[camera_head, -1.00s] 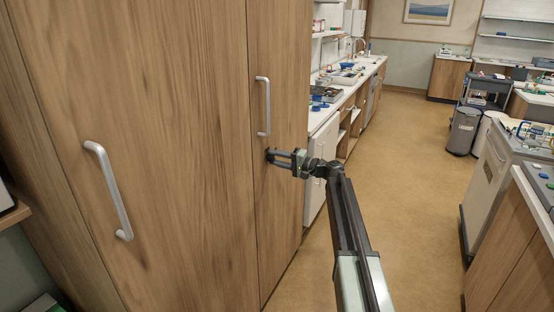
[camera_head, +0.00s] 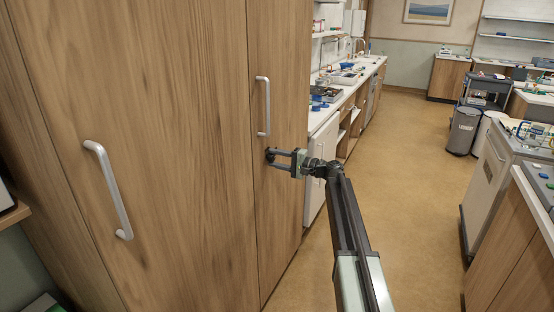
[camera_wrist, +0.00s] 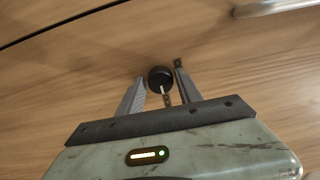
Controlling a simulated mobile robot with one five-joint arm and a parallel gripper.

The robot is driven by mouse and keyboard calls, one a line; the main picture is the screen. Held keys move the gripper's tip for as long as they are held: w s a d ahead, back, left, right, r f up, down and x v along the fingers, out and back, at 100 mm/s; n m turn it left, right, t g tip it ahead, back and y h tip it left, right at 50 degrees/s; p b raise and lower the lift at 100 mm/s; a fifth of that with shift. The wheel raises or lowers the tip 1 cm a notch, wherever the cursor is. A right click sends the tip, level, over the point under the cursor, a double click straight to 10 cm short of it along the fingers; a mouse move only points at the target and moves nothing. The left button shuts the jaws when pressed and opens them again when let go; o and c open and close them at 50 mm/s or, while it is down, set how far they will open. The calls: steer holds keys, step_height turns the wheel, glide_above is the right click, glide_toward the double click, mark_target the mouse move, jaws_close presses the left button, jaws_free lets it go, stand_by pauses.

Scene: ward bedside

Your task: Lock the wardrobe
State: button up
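The wooden wardrobe (camera_head: 190,140) fills the left of the head view, its doors closed. A dark round lock (camera_wrist: 160,80) sits on the door face in the wrist view, with a small pale, key-like piece (camera_wrist: 165,96) projecting from it towards my gripper. My gripper (camera_head: 270,158) is at the narrow right door, below its handle. In the wrist view its fingers (camera_wrist: 159,72) are apart, one on each side of the lock, with small gaps visible. Whether the fingertips touch the door is unclear.
Silver handles stand out from the large door (camera_head: 108,190) and the narrow door (camera_head: 267,106). A long counter (camera_head: 350,82) with clutter runs behind the wardrobe.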

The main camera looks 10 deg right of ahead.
steer(key=shift+o, duration=0.4)
steer(key=v, duration=0.7)
steer(key=shift+s+d, duration=0.2)
steer(key=shift+d, duration=0.15)
